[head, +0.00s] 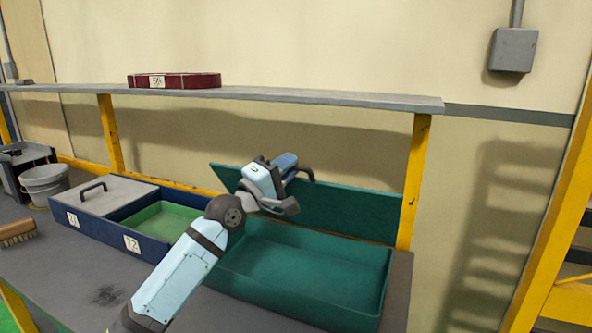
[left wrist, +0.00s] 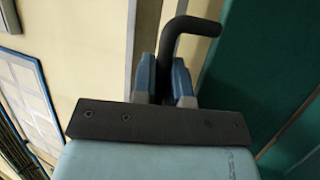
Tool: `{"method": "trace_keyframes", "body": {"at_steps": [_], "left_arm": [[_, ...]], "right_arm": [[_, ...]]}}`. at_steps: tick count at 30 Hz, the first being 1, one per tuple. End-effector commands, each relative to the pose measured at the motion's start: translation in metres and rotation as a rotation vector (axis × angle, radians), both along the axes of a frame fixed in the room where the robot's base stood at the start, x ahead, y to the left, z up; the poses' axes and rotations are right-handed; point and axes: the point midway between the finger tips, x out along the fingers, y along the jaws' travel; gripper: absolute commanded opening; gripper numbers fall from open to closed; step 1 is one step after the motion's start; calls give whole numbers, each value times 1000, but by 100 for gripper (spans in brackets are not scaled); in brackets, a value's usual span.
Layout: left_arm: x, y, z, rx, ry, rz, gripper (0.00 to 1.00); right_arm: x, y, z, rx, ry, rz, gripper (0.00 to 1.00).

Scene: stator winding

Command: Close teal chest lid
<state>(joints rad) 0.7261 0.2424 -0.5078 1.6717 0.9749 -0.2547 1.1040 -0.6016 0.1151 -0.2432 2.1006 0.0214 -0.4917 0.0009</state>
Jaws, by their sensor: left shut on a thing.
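The teal chest (head: 303,268) stands open on the right part of the bench, and its inside looks empty. Its teal lid (head: 345,206) stands up, leaning back along the chest's far edge. My left gripper (head: 295,180) is at the upper left part of the lid, shut on the dark lid handle (head: 306,173). In the left wrist view the bent black handle (left wrist: 190,26) comes out from between the blue fingertips (left wrist: 163,75), with the teal lid (left wrist: 262,70) to the right. My left forearm hides the chest's left side. My right gripper is not in view.
A grey shelf (head: 290,97) on yellow posts runs above the bench, with a dark red box (head: 174,81) on it. Left of the chest is a blue case (head: 98,226) with a green compartment. A grey bucket (head: 45,180) and a brush (head: 17,233) are at the far left.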

Motion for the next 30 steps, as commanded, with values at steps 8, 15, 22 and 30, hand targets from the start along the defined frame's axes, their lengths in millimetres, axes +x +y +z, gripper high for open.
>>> {"method": "trace_keyframes", "body": {"at_steps": [8,15,22,30], "left_arm": [[-25,8,-27,-34,-108,-1,0],[-35,11,-31,-48,-153,1,0],[-37,12,-30,-51,-161,1,0],[-37,12,-30,-52,-161,0,16]], "right_arm": [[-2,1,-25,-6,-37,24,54],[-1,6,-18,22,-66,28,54],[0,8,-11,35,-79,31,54],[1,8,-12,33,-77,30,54]]}}
